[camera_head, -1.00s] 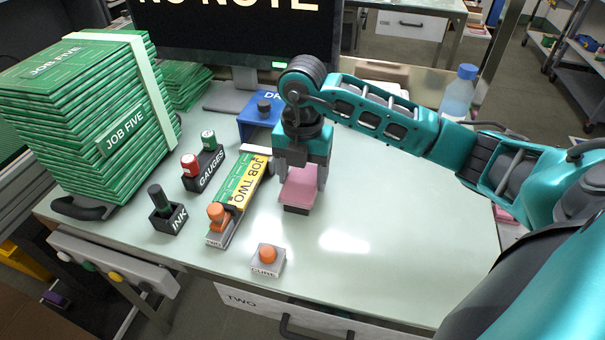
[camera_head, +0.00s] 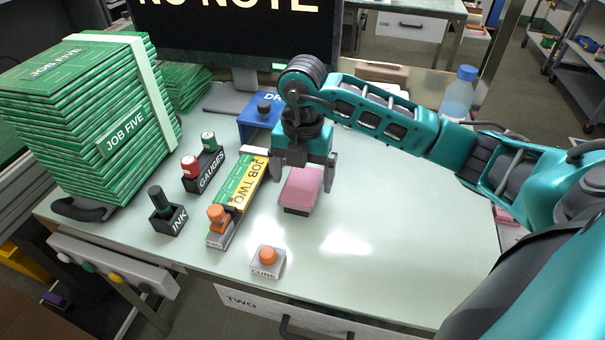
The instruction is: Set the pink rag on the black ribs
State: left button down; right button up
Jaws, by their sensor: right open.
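The pink rag (camera_head: 301,187) lies as a flat block on top of a dark base (camera_head: 296,210), which shows only as a thin black edge beneath it; I take this base for the black ribs. My right gripper (camera_head: 304,180) points down over the rag from behind. Its fingers are spread, one on each side of the rag, with a gap visible on the right side. The rag's far end is partly hidden under the gripper body. My left gripper is not in view.
Left of the rag stand the yellow-and-green JOB TWO strip (camera_head: 243,190), the GAUGES holder (camera_head: 208,172) and the INK holder (camera_head: 172,219). The CURE button block (camera_head: 267,263) sits in front. A blue stand (camera_head: 258,118) and a bottle (camera_head: 459,92) are behind. The right tabletop is clear.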

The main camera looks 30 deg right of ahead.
aim_at(303, 181)
notch_tip(303, 181, up, 12)
jog(key=p, duration=0.1)
jog(key=shift+f+p, duration=0.15)
jog(key=shift+p, duration=0.25)
dwell(0.3)
